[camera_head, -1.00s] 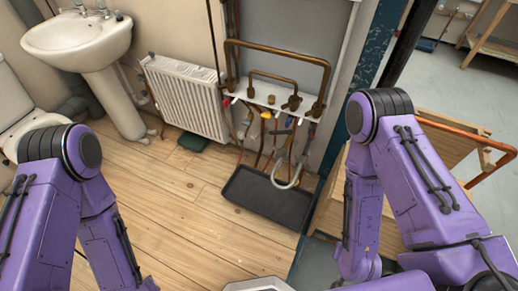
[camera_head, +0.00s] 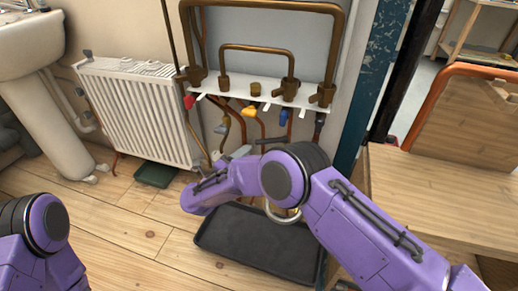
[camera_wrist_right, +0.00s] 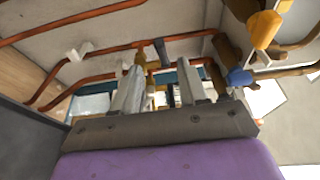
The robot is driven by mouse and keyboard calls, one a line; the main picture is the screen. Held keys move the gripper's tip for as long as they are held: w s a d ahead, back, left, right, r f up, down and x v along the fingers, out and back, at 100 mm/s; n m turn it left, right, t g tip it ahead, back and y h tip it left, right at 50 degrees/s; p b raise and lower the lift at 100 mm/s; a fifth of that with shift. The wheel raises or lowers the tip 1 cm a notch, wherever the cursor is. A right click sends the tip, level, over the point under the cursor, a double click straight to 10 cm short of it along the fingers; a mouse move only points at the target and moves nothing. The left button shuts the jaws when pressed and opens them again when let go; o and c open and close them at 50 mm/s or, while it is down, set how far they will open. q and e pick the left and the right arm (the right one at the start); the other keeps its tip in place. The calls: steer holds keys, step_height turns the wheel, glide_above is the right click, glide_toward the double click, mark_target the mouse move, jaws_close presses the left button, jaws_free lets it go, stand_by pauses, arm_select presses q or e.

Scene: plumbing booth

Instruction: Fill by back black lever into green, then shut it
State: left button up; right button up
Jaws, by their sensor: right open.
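A green tray (camera_head: 155,174) lies on the floor below the radiator, empty as far as I can see. A dark lever-like piece (camera_wrist_right: 160,52) stands on a copper pipe ahead of my right gripper (camera_wrist_right: 160,92) in the wrist view. I cannot tell whether it is the back black lever. The right gripper is open, with nothing visibly held between its fingers. In the head view it (camera_head: 228,154) is low in front of the pipes, partly hidden by my wrist. My left gripper is out of view; only part of that arm shows.
A white shelf (camera_head: 240,98) carries brown pipework, with a red lever (camera_head: 190,101), yellow lever (camera_head: 249,111) and blue lever (camera_head: 284,117) below. A black tray (camera_head: 255,245) lies under my right arm. A white radiator (camera_head: 135,115) stands left, a wooden bench (camera_head: 440,190) right.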

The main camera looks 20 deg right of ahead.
mark_target(259, 144)
steer(key=b+x, duration=0.2)
steer(key=x, duration=0.6)
steer(key=shift+w+d+f, duration=0.1)
steer(key=shift+w+d, duration=0.2)
steer(key=shift+d, duration=0.05)
steer(key=shift+c, duration=0.3)
jaws_close()
